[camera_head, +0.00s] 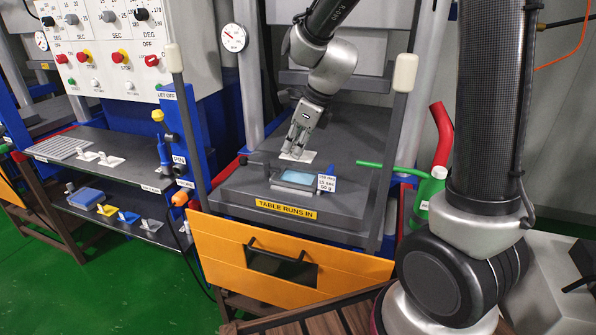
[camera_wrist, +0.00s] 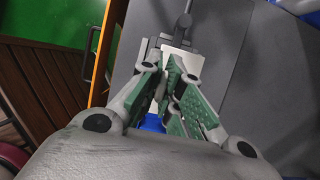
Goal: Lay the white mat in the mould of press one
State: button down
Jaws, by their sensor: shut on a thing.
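My gripper (camera_head: 298,146) is shut on the white mat (camera_head: 310,156) and points down over the dark press table. The mat lies flat below the fingertips, partly covered by them. In the wrist view, the fingers with green pads close together, and a pale sheet (camera_wrist: 189,66) shows beyond them, seemingly the mat. The mould (camera_head: 291,187) is a grey tray with a light blue inside, on the table nearer to me than the gripper. The mat is behind the mould in the head view; I cannot tell whether it touches the table.
A small white tag (camera_head: 326,183) stands at the mould's right. A yellow "TABLE RUNS IN" label (camera_head: 286,208) marks the table's front edge. Posts stand on both sides. A green handle (camera_head: 400,170) and red pipe (camera_head: 441,135) are at right. Left shelves (camera_head: 90,165) hold other mats.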

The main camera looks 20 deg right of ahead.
aim_at(299, 161)
notch_tip(299, 161, down, 7)
jog(key=shift+f, duration=0.1)
dwell(0.4)
jog(key=c, duration=1.6)
grip_release()
jog(key=v, duration=1.2)
